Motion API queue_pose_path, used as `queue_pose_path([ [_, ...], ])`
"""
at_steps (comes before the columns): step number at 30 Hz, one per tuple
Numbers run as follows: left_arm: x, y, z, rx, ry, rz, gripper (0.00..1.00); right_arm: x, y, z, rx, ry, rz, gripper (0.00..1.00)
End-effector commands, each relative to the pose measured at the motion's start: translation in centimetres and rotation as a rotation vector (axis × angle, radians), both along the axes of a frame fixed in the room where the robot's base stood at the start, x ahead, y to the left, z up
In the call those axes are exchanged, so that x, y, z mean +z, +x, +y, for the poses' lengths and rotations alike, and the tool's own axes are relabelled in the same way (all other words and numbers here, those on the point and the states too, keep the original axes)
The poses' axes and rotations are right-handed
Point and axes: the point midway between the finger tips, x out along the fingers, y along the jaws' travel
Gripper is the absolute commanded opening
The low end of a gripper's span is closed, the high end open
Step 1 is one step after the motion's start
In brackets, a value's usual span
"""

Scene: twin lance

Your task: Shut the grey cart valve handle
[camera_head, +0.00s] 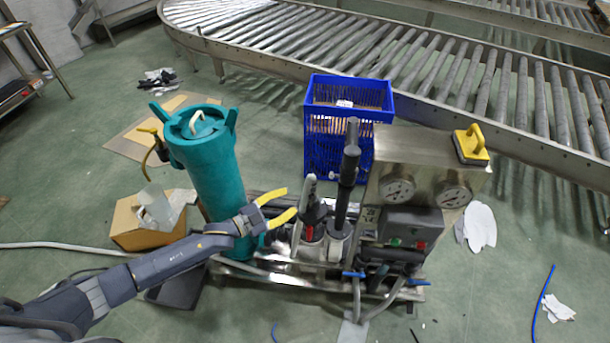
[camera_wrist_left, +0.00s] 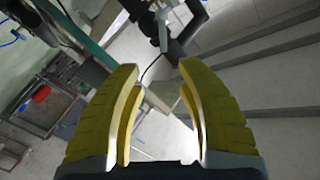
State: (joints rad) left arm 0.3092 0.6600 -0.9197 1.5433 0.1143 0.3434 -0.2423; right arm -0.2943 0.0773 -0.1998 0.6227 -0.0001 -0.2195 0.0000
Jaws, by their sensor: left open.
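The metal cart (camera_head: 245,268) stands in the middle of the head view, with a teal canister, upright handles and a steel gauge panel on it. Two blue valve handles show low on its front, one in the middle (camera_head: 354,274) and one at the right (camera_head: 418,282). A dark grey upright lever (camera_head: 350,165) and a lighter grey upright handle (camera_head: 310,188) stand left of the panel. I cannot tell which is the grey valve handle. My left gripper (camera_head: 290,201) is open and empty, its yellow fingers just left of the lighter handle. My right gripper is not in view.
The teal canister (camera_head: 210,175) stands close behind my left gripper. A blue crate (camera_head: 337,150) stands behind the cart, before a roller conveyor (camera_head: 420,60). A cardboard box (camera_head: 130,228) sits at left. Floor right of the cart is mostly clear, with scraps and a blue cord.

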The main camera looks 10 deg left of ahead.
Motion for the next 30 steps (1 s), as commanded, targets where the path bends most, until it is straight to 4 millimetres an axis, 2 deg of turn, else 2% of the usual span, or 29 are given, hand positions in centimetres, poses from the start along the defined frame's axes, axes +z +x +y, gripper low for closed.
queue_pose_path([
  [2, 0.9, 0.0, -0.3, -0.009, -0.021, -0.022, 0.37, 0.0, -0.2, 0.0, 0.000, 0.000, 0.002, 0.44],
  [8, 1.2, 0.9, -1.3, -0.012, -0.024, -0.038, 0.37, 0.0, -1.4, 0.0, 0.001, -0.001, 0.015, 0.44],
  [12, 1.2, 2.3, -2.9, -0.011, -0.024, -0.038, 0.37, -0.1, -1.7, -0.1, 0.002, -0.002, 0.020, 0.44],
  [22, 1.1, 6.4, -7.4, -0.010, -0.021, -0.037, 0.37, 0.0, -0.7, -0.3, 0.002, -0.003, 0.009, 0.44],
  [30, 1.1, 9.3, -10.7, -0.009, -0.023, -0.035, 0.37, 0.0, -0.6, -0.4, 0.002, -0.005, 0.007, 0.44],
])
